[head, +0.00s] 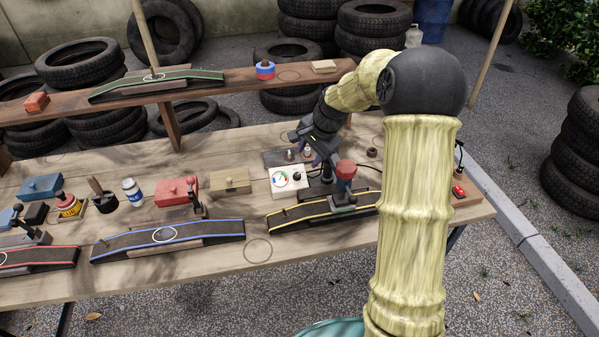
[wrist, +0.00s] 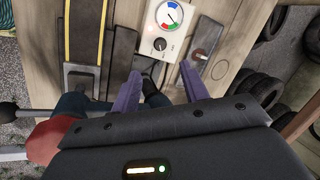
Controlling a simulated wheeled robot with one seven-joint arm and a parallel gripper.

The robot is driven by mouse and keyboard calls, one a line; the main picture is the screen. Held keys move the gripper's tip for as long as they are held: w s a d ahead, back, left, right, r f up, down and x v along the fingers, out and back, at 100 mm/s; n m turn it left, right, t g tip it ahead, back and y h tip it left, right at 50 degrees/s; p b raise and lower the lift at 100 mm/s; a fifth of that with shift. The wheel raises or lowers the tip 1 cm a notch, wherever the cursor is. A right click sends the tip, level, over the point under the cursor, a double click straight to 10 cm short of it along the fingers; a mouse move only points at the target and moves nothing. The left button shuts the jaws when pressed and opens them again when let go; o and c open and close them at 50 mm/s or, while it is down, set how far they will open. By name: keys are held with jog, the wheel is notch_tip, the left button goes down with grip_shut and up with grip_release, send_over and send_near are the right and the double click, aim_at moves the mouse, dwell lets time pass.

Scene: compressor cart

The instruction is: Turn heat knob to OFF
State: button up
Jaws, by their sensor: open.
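A white box with a round coloured gauge (head: 280,179) stands on the workbench, near its right half. In the wrist view the box (wrist: 156,30) shows the gauge and a small dark round knob (wrist: 159,44), which may be the heat knob; its setting is too small to read.
A yellow-striped ramp (head: 322,211) and a red-topped post (head: 346,172) stand close by. A wooden shelf (head: 225,80) runs along the back. Bare bench (head: 215,262) shows at the front.

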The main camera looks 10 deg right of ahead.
aim_at(298, 174)
jog(key=x, duration=1)
jog(key=shift+w+a+f, duration=0.1)
jog(key=shift+f, duration=0.1)
grip_shut()
